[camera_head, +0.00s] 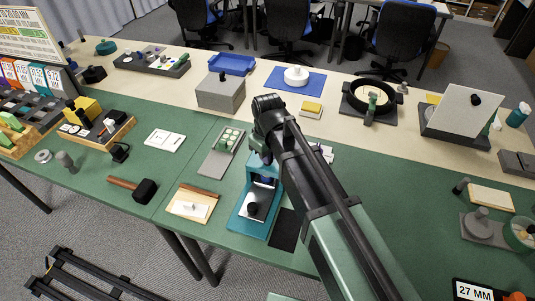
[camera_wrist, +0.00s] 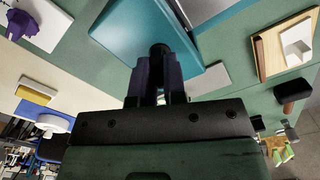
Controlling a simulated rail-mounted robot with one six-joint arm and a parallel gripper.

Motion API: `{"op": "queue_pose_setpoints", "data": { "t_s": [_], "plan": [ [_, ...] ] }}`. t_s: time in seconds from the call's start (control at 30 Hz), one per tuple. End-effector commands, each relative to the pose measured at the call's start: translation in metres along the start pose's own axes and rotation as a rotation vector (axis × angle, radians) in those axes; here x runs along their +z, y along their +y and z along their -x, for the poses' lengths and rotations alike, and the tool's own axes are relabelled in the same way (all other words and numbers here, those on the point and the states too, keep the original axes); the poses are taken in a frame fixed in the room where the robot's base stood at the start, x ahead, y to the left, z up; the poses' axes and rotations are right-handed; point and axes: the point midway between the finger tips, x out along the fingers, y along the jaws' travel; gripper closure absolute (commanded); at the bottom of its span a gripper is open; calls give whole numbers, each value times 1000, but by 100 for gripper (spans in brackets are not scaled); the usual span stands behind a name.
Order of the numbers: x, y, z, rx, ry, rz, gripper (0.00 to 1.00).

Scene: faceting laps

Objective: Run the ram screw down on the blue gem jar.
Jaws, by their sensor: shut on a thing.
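The teal press (camera_head: 238,222) stands on the green bench in the head view, with its frame rising under the end of my arm. Its teal top also shows in the wrist view (camera_wrist: 125,30). A dark blue thing (camera_head: 265,180), probably the blue gem jar, sits inside the press frame, partly in shadow. My gripper (camera_wrist: 161,72) is shut on a small black round part (camera_wrist: 159,50), apparently the ram screw's top, above the press. The screw's lower part is hidden, and my arm covers the gripper in the head view.
A black knob on a pale plate (camera_head: 254,203) is at the press's front. A black mat (camera_head: 285,230) lies to the right, a wooden tray (camera_head: 190,204) to the left, and a grey tray with pale pieces (camera_head: 212,164) behind left. A hammer (camera_head: 143,190) lies farther left.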

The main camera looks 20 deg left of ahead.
Motion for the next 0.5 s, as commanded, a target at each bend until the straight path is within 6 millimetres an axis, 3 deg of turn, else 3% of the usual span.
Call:
{"op": "queue_pose_setpoints", "data": {
  "t_s": [0.5],
  "plan": [
    [0,0,0,0,0,-442,100]
  ]
}}
